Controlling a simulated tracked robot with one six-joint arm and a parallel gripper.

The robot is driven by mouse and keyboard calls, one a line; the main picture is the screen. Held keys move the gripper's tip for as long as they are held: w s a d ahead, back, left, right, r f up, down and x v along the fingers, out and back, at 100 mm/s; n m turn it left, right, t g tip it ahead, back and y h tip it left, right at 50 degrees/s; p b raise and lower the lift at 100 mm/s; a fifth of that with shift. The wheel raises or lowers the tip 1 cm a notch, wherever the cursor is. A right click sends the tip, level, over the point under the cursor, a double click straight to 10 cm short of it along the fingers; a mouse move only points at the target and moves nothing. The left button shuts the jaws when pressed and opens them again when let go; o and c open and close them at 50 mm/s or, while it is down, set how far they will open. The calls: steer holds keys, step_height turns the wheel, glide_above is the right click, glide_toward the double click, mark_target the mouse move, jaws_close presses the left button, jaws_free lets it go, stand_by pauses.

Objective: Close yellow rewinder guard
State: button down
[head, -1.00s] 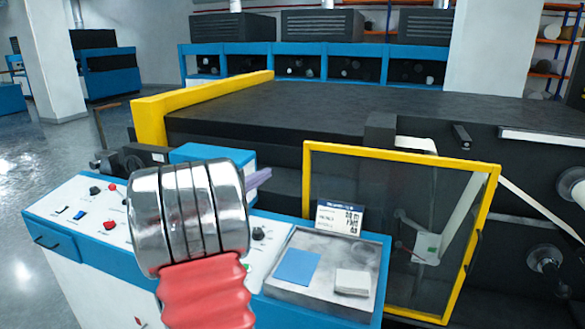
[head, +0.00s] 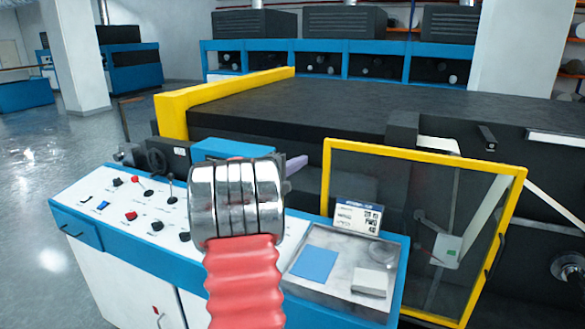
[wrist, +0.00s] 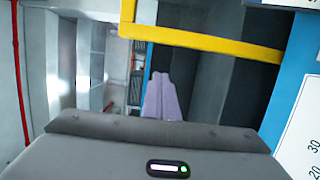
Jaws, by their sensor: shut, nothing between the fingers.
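The yellow rewinder guard is a clear panel in a yellow frame (head: 424,152). It stands upright at the right of the head view, behind the console's right end, with rollers and white web seen through and beside it. I cannot tell its exact angle to the machine. My gripper's lavender fingers (wrist: 161,98) are shut and empty in the wrist view. In the head view my gripper (head: 297,163) is mostly hidden behind my arm, left of the guard's frame, with no visible contact. A yellow bar (wrist: 200,40) crosses the wrist view; I cannot tell whether it is the guard's frame.
A blue and white control console (head: 130,222) with knobs and levers lies in front of the machine. Its tray (head: 335,288) holds a blue pad (head: 314,263) and a pale block (head: 370,281). A yellow rail (head: 225,88) edges the dark machine top. Open floor lies left.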

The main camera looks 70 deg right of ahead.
steer(key=s, duration=0.4)
steer(key=shift+s+d, duration=0.25)
steer(key=shift+d, duration=0.05)
steer(key=shift+a, duration=0.1)
steer(key=shift+s, duration=0.2)
